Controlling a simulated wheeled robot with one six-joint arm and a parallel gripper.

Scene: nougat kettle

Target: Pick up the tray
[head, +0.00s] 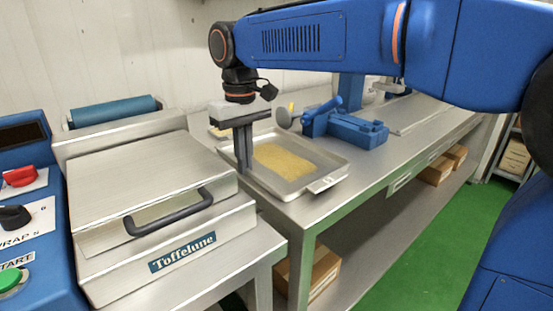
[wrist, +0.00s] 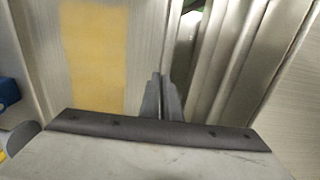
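The tray (head: 328,182) is a shallow metal pan with a raised rim and a handle on its near right side. It sits on the steel table and holds a flat yellow slab (head: 284,160). My gripper (head: 243,168) points straight down at the tray's left long side. In the wrist view its fingers (wrist: 162,90) are almost together, at the tray's rim. They look shut on that rim, though the contact itself is hidden. The tray's floor (wrist: 137,45) and the slab (wrist: 94,55) lie left of the fingers in the wrist view.
A steel Toffelune machine (head: 165,215) with a black handle stands close to the tray's left. A blue device (head: 345,128) stands just behind the tray. The steel table (head: 400,150) is bare to the right. Cardboard boxes (head: 435,170) sit on the lower shelf.

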